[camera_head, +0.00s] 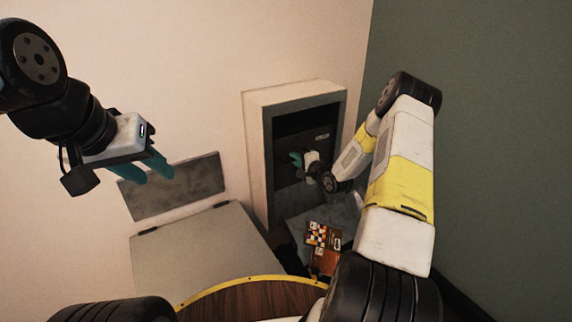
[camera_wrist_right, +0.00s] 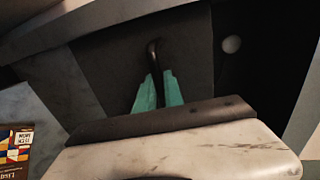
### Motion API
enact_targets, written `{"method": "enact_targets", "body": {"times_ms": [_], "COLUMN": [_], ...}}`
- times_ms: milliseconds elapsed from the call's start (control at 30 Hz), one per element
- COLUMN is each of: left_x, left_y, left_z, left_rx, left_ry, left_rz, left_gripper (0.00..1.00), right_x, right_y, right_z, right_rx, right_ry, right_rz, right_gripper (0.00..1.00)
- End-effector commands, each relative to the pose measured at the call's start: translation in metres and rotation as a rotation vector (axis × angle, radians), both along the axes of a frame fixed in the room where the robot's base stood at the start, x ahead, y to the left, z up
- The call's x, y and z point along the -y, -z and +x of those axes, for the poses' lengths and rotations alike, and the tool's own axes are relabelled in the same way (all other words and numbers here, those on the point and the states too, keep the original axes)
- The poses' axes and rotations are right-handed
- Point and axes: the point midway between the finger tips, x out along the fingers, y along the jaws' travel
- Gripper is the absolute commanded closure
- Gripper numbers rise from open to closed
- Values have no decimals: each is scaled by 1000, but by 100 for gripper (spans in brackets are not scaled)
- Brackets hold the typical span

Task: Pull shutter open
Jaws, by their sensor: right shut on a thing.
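The shutter (camera_wrist_right: 110,65) is a dark grey panel with a thin dark bent handle (camera_wrist_right: 153,50). In the right wrist view my right gripper (camera_wrist_right: 158,82) has its teal fingers shut on this handle. In the head view the right gripper (camera_head: 297,160) is small, in front of the cabinet (camera_head: 258,150) opening, and the handle is not distinct there. A black gap (camera_wrist_right: 232,75) shows beside the panel in the wrist view. My left gripper (camera_head: 153,172) is open and empty, high at the left in front of the wall.
A grey box-like surface (camera_head: 195,250) stands left of the cabinet, with a grey panel (camera_head: 180,187) behind it. Boxes with a coloured checker pattern (camera_head: 322,236) lie below the cabinet. A round wooden top with a yellow rim (camera_head: 250,296) is at the front. A green wall bounds the right.

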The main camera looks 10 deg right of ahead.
Motion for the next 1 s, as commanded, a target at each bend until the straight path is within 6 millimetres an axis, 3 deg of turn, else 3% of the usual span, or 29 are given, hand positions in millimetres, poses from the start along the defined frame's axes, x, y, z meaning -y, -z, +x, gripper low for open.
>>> {"method": "enact_targets", "body": {"times_ms": [33,200,633,667,767,1000], "left_x": [0,0,0,0,0,0], "left_y": [0,0,0,0,0,0], "left_z": [0,0,0,0,0,0], "left_rx": [0,0,0,0,0,0], "left_ry": [0,0,0,0,0,0], "left_rz": [0,0,0,0,0,0], "left_gripper": [64,64,64,64,64,64], "right_x": [2,1,1,1,1,1], "right_y": [-11,-27,-34,-35,-34,-32], "right_z": [1,1,2,2,2,1], "right_rx": [6,4,8,8,8,3], "right_ry": [3,2,2,2,2,1], "right_rz": [-1,-1,1,1,1,0], "right_gripper": [100,100,100,84,66,66]}}
